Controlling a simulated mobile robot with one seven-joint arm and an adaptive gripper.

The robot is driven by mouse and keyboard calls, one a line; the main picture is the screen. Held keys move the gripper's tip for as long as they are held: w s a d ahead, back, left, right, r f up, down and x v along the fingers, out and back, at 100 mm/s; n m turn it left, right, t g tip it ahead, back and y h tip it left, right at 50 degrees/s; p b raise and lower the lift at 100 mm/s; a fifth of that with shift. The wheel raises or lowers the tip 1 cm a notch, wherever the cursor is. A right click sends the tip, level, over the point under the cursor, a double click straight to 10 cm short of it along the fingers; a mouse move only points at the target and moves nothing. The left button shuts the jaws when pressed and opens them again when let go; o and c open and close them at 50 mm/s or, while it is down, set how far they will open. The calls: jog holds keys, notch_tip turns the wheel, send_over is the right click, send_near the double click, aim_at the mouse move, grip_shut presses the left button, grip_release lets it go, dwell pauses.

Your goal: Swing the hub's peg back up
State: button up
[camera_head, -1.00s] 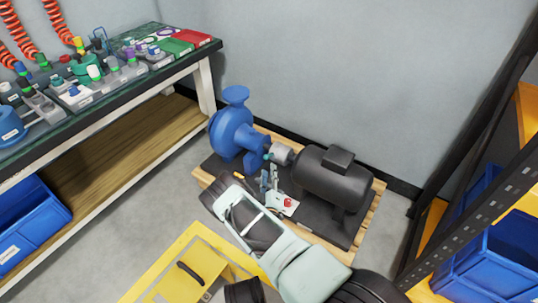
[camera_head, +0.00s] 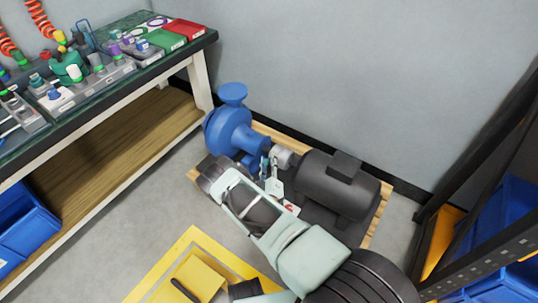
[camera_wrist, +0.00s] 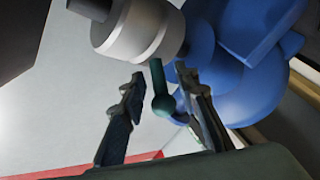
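The hub (camera_head: 283,157) is a light grey cylinder between the blue pump and the dark motor. It also shows at the top of the wrist view (camera_wrist: 142,32). Its peg (camera_wrist: 160,97) is dark teal with a round ball at its end. In the wrist view the peg points down from beside the hub, ball lowest. My gripper (camera_wrist: 160,76) is open, with one finger on each side of the peg. The peg lies nearer the right finger; whether they touch I cannot tell. In the head view my gripper (camera_head: 270,167) is just below the hub, and the peg is hard to make out.
The blue pump (camera_head: 228,130) and the dark motor (camera_head: 335,183) stand close on either side on a wooden pallet (camera_head: 376,222). A workbench (camera_head: 190,53) stands at left and a rack with blue bins (camera_head: 507,225) at right.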

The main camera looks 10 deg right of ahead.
jog(key=shift+c, duration=0.7)
grip_shut()
jog(key=shift+r, duration=0.15)
